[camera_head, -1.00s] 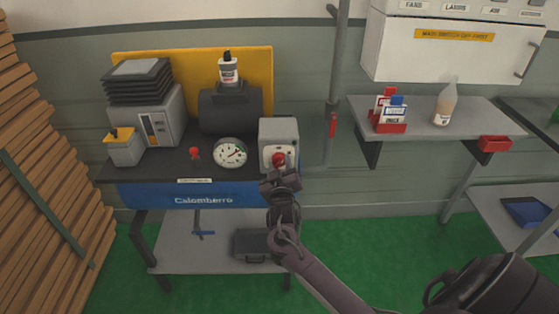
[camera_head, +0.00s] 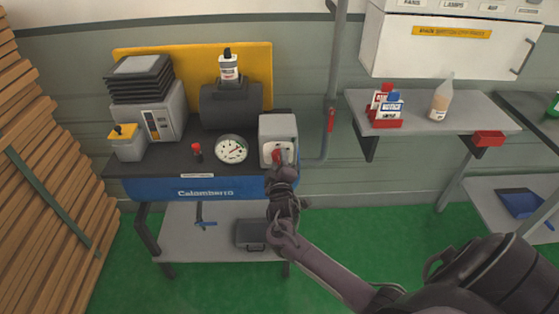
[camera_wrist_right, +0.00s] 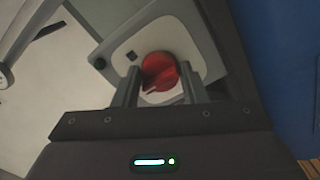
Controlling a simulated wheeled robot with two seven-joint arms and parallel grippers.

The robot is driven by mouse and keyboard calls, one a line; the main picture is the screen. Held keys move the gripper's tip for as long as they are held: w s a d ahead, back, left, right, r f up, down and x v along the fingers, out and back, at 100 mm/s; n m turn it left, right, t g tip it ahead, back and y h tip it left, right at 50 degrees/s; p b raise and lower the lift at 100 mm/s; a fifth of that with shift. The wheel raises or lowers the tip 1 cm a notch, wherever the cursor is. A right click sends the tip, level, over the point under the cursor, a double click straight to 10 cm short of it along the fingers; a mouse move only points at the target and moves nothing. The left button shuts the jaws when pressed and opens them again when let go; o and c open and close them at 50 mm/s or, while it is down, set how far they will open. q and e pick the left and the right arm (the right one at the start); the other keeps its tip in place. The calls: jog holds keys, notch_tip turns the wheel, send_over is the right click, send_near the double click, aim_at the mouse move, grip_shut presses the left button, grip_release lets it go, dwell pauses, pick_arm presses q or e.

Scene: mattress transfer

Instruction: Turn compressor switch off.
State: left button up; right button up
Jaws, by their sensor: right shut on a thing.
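The compressor (camera_head: 195,187) is the blue-fronted bench unit marked "Calomberro". A grey switch box (camera_head: 278,127) stands at its right end, with a red rotary switch knob (camera_head: 278,157) on its front. My right gripper (camera_head: 281,170) is at the knob and partly hides it in the head view. In the right wrist view the red knob (camera_wrist_right: 160,72) sits between the two fingers of my right gripper (camera_wrist_right: 158,88), which is shut on it. The switch box plate (camera_wrist_right: 125,45) looks tilted there. My left gripper is not in view.
A pressure gauge (camera_head: 231,149) and a small red-topped part (camera_head: 197,152) are left of the switch box. A grey vertical pipe (camera_head: 331,90) stands just right of it. A wall shelf (camera_head: 435,113) holds bottles and boxes. Stacked planks (camera_head: 45,160) fill the left side.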

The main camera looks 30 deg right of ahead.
dwell(0.4)
jog(key=o, duration=1)
jog(key=shift+c, duration=0.2)
jog(key=b+v, duration=0.1)
jog(key=v, duration=0.6)
jog(key=shift+s+a, duration=0.2)
jog(key=shift+s, duration=0.1)
